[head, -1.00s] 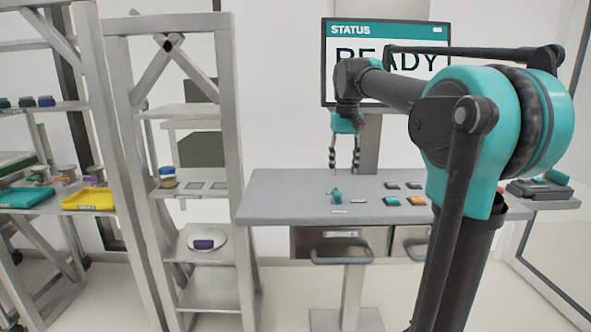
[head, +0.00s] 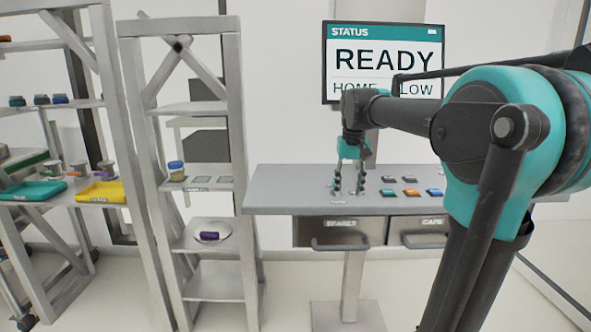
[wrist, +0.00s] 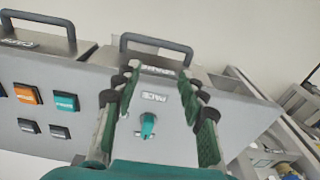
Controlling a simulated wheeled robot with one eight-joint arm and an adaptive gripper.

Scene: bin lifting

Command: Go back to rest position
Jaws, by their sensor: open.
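My gripper (head: 348,190) hangs with its fingers pointing down over the left part of the grey bench (head: 280,190). Its two fingers are apart and hold nothing. In the wrist view the gripper (wrist: 155,80) is also open, with green pads on the fingers. A teal knob (wrist: 148,126) under a "PACE" label shows between the fingers in that view. I cannot tell whether they touch it. The status screen (head: 384,54) behind the bench reads "READY", with "HOME" and "LOW" below it, partly covered by my arm.
Several square buttons (head: 410,192) sit on the bench right of my gripper, and drawers (head: 340,232) hang below. A metal shelf (head: 238,130) at left holds a jar (head: 176,172) and a plate with a purple item (head: 209,236). Yellow (head: 100,193) and teal (head: 33,190) trays stand farther left.

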